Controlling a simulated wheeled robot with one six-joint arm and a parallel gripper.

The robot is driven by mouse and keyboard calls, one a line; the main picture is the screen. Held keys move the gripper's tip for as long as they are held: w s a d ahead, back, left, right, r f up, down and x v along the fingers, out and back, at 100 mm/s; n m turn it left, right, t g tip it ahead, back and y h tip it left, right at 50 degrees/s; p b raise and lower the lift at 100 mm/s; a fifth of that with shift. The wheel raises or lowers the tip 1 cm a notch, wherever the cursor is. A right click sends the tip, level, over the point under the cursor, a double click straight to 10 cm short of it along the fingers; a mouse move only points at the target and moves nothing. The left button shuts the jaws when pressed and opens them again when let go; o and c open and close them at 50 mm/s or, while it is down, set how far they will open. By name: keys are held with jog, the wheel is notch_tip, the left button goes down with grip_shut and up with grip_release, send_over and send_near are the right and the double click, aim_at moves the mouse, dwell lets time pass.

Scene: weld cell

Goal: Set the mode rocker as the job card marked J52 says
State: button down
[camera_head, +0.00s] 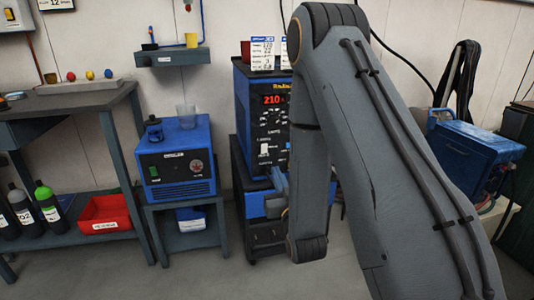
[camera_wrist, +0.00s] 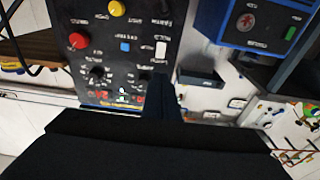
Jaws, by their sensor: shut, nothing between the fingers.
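The blue welding power source (camera_head: 242,105) stands in the middle of the head view, its black front panel partly behind my arm and its display reading 210. A white rocker-like switch (camera_head: 264,150) sits low on the panel. It also shows in the wrist view (camera_wrist: 161,48), upright in outline; its label and set position are too small to read. A job card (camera_head: 262,54) stands on top of the machine, with small print I cannot read surely. A second card (camera_head: 285,54) is mostly hidden by my arm. My gripper (camera_wrist: 160,88) is shut and empty before the panel, seemingly apart from the switch.
The wrist view also shows a red knob (camera_wrist: 78,41), a yellow knob (camera_wrist: 117,8) and a blue button (camera_wrist: 124,47) near the switch. A blue cooler-like unit (camera_head: 178,160) stands left of the machine. Bare floor (camera_head: 190,275) lies in front.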

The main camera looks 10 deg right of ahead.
aim_at(264, 145)
jog(key=w, duration=0.4)
jog(key=w+r+b, duration=0.1)
jog(key=w, duration=0.4)
jog(key=w+r+b, duration=0.1)
jog(key=w, duration=0.3)
jog(key=shift+w, duration=0.45)
jog(key=shift+r, duration=0.1)
jog(key=shift+w+r+p, duration=0.15)
jog(key=shift+r+p, duration=0.05)
jog(key=shift+p, duration=0.35)
jog(key=shift+f, duration=0.25)
jog(key=s+r+p, duration=0.2)
jog(key=s, duration=1.1)
jog(key=shift+s+p, duration=0.4)
jog(key=shift+g, duration=0.3)
